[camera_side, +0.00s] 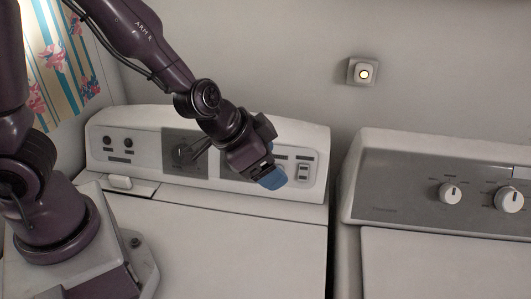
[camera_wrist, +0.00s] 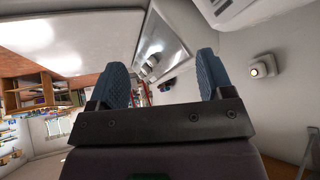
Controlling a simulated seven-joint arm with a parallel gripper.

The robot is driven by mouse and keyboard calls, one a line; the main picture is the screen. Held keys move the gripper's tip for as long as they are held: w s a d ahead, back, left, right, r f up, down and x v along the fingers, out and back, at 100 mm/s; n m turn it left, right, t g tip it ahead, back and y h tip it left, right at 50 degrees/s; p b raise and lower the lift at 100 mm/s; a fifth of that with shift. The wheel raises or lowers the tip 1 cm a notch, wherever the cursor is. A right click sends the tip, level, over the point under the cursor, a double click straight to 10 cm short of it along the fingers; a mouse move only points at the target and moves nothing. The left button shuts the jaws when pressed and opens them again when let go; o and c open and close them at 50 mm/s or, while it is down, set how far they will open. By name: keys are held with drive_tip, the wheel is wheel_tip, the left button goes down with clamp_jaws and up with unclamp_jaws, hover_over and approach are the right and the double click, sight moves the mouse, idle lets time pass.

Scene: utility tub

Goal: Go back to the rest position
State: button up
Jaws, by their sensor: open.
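My gripper (camera_side: 271,178) is in front of the control panel of the left white machine (camera_side: 225,235) in the side view, above its top. Its blue finger pads point toward the lower right. In the wrist view my gripper (camera_wrist: 162,85) shows two blue pads spread wide apart, with nothing between them. The gripper is open and empty. Part of the left machine's panel is hidden behind my gripper and wrist.
A second white machine (camera_side: 440,260) with a grey panel and two round knobs (camera_side: 451,193) stands on the right, across a narrow gap. A small lit wall button (camera_side: 362,72) is above the gap. A floral striped curtain (camera_side: 68,58) hangs at the upper left. The left machine's top is clear on the right.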

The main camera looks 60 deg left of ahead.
drive_tip(key=shift+s+a+r, duration=0.1)
drive_tip(key=shift+s+r, duration=0.05)
drive_tip(key=shift+r, duration=0.55)
drive_tip(key=s+a+r+n, duration=0.2)
drive_tip(key=s+a+r, duration=0.2)
drive_tip(key=s+r, duration=0.2)
drive_tip(key=s+a+r+n+g+y, duration=0.1)
drive_tip(key=s+a+r+n, duration=0.1)
drive_tip(key=s+a+r, duration=0.3)
drive_tip(key=s+r, duration=0.2)
drive_tip(key=s, duration=0.1)
drive_tip(key=shift+r, duration=0.2)
